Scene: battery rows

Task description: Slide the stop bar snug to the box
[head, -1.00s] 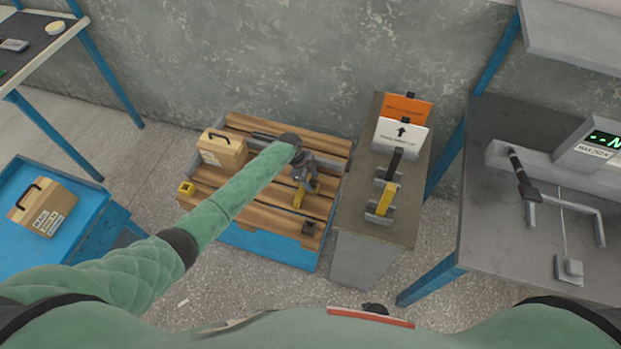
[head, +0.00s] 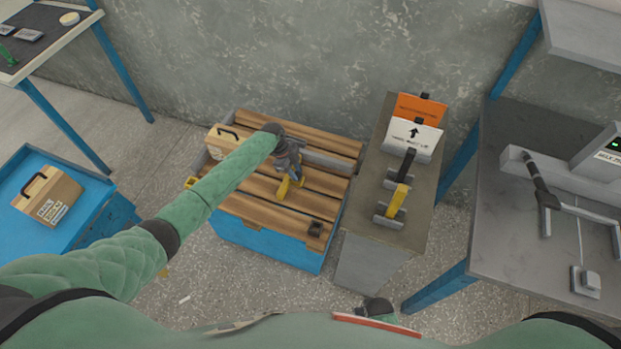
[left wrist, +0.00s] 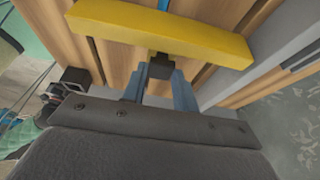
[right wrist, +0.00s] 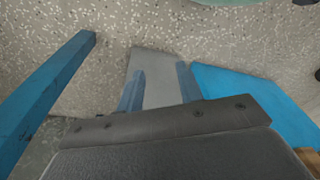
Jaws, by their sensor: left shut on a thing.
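The yellow stop bar (left wrist: 160,33) lies across the top of the left wrist view, with a dark knob (left wrist: 160,68) on its near side. My left gripper (left wrist: 160,90) is shut on that knob. In the head view the bar (head: 284,189) shows below my left gripper (head: 290,176), over the slatted deck (head: 262,222). The tan box (head: 219,140) with a black handle is at the deck's far left, apart from the bar; my left forearm hides part of it and of the gap. My right gripper (right wrist: 158,92) is open and empty above the floor.
A dark block (head: 315,229) sits at the deck's near right. A grey stand (head: 372,262) to the right holds signs and two handled bars, one black, one yellow. Another tan box (head: 47,196) sits on the blue cart (head: 88,216) at left. A grey bench (head: 500,255) is at right.

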